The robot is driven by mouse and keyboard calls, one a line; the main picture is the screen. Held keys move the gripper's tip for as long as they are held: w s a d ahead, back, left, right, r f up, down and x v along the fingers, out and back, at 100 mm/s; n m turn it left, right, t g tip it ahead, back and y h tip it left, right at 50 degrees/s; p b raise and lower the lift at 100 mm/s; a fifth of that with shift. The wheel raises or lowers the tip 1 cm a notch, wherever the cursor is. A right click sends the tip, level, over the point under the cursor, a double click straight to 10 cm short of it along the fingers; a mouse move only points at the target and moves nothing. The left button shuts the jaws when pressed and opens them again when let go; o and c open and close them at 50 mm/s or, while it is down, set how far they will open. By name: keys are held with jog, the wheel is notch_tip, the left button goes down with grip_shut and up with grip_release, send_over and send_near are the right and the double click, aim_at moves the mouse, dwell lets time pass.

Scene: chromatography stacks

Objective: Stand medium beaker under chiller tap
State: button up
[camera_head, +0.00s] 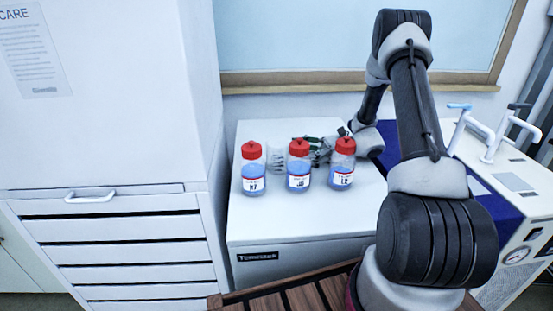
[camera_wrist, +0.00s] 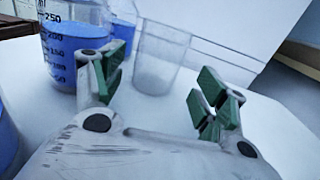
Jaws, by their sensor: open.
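A clear, empty beaker (camera_head: 277,157) stands upright on the white cabinet top, partly hidden behind the red-capped bottles. It also shows in the wrist view (camera_wrist: 158,58), ahead of the fingers and roughly between them. My gripper (camera_head: 317,150) is behind the bottles, to the right of the beaker, partly hidden. In the wrist view my gripper (camera_wrist: 158,92) is open, its green pads apart with nothing between them. The chiller (camera_head: 523,200) stands at the right, with a blue-handled tap (camera_head: 461,122) and a dark-handled tap (camera_head: 497,137).
Three red-capped bottles of blue liquid, a left one (camera_head: 253,172), a middle one (camera_head: 298,172) and a right one (camera_head: 342,168), stand close in front of my gripper. The white cabinet (camera_head: 280,220) is clear at its front. A drawer unit (camera_head: 120,230) is at left.

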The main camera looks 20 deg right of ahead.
aim_at(279, 154)
jog(key=a, duration=0.7)
jog(key=shift+w+a+r, duration=0.1)
jog(key=shift+w+a, duration=0.1)
jog(key=shift+a, duration=0.05)
jog(key=shift+c, duration=0.2)
jog(key=c, duration=0.9)
